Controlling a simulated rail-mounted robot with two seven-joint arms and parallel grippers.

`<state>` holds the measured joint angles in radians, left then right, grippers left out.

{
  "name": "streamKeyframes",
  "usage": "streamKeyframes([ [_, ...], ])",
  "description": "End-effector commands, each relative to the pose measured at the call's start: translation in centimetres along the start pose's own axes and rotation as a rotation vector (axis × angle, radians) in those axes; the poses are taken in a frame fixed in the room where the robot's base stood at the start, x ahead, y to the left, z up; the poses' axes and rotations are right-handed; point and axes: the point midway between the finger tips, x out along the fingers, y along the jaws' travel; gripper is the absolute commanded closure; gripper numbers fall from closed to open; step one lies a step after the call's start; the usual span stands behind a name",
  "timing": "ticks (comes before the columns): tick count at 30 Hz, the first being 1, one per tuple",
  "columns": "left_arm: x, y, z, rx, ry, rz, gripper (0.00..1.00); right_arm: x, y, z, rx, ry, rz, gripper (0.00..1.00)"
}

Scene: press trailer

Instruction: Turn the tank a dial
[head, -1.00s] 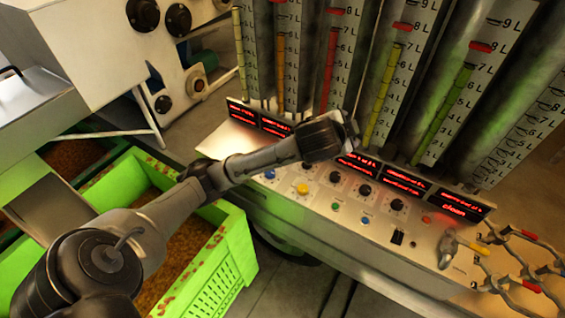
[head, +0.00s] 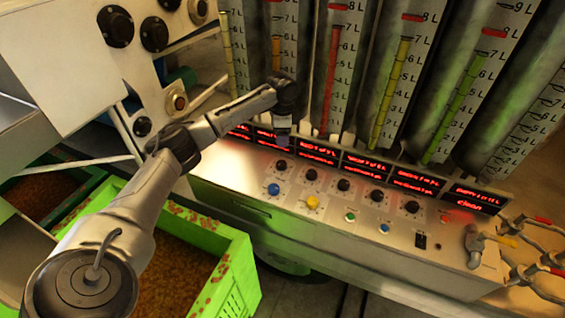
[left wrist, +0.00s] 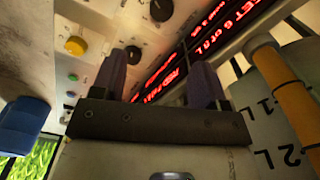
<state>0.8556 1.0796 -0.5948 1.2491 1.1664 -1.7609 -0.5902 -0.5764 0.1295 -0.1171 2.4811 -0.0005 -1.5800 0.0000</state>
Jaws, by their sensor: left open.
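A row of round black dials runs along the sloped panel. The leftmost dial (head: 281,165) sits just below my left gripper (head: 283,141), which points down at the panel's left end. No label naming tank A is readable. In the left wrist view my left gripper (left wrist: 162,82) is open, its two dark fingers spread and empty. One black dial (left wrist: 134,54) shows beyond the left finger, partly hidden by it, and another black dial (left wrist: 161,9) is farther up. I cannot tell whether the fingers touch anything. My right gripper is out of view.
Red-lit displays (head: 366,166) and upright graduated tanks (head: 400,75) stand close behind the dials. A blue button (head: 274,189) and a yellow button (head: 312,202) sit in front of them. A green crate (head: 232,262) is at lower left. A tap (head: 474,245) stands at the panel's right end.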

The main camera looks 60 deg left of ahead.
Motion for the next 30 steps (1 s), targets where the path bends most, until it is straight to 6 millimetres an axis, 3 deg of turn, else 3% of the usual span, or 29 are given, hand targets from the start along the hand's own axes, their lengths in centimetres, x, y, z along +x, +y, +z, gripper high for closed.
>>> streamKeyframes([
  [18, 10.5, 0.0, 0.1, 0.0, -0.002, -0.002, 0.33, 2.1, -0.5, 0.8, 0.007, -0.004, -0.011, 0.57],
  [24, 12.5, 0.0, 0.1, 0.0, -0.002, -0.002, 0.33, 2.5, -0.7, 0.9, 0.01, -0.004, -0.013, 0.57],
  [30, 13.2, 0.0, 0.1, 0.0, -0.001, -0.003, 0.33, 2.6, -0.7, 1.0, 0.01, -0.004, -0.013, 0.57],
])
